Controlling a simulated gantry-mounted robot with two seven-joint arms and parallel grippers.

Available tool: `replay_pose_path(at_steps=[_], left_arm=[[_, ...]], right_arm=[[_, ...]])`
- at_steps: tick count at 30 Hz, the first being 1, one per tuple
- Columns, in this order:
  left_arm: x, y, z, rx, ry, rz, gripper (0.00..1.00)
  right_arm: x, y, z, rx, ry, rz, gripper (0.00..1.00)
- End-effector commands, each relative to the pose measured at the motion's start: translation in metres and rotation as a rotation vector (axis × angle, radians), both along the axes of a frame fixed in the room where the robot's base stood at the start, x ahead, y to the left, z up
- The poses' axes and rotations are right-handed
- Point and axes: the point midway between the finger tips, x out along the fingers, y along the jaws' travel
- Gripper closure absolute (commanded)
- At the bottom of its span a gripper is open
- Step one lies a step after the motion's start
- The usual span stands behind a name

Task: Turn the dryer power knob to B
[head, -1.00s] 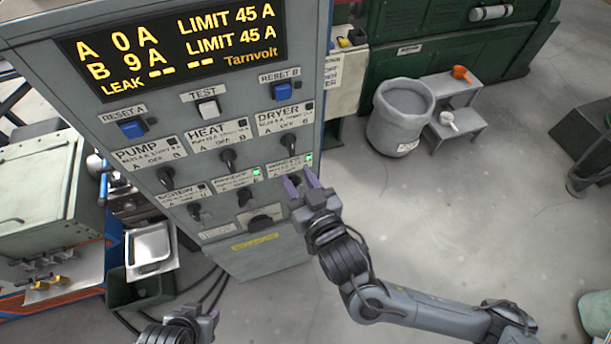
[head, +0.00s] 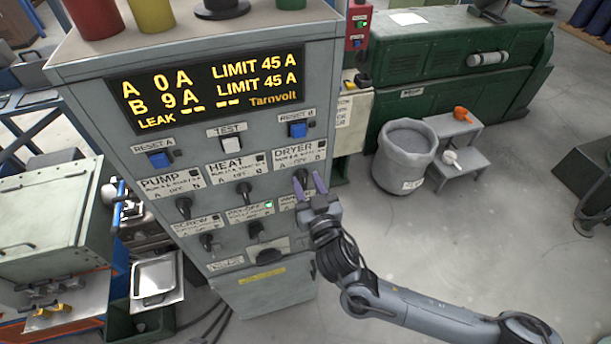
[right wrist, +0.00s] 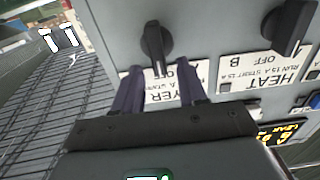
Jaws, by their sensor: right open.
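The dryer knob (head: 301,176) is on the grey power panel (head: 200,113), at the right end of the upper knob row, under the DRYER label (head: 299,152). My right gripper (head: 310,184) is in front of it and partly hides it. In the right wrist view the black dryer knob (right wrist: 155,43) shows upside down, its pointer toward the label's middle, by OFF. The open fingers (right wrist: 160,72) sit either side of the pointer's end, with no clear contact. They cover part of the label. My left gripper is out of view.
The HEAT knob (head: 243,192) and PUMP knob (head: 183,206) are to the left. Below is another knob row, with a lit green lamp (head: 268,205). The display (head: 205,83) reads A 0A, B 9A.

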Motion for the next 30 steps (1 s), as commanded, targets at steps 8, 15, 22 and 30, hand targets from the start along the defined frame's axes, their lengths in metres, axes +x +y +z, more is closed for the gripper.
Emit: replay_pose_path(at_steps=[8, 15, 22, 30], left_arm=[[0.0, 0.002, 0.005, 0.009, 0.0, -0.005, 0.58], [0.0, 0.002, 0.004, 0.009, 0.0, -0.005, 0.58], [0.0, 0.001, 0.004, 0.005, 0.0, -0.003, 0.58], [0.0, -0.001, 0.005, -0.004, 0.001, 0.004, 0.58]], right_arm=[[0.015, 0.005, 0.0, 0.0, 0.0, 0.001, 0.58], [0.016, 0.005, 0.0, 0.0, 0.0, 0.001, 0.58], [0.016, 0.005, 0.0, 0.0, 0.001, 0.0, 0.88], [0.016, 0.005, -0.001, 0.0, 0.001, 0.0, 1.0]])
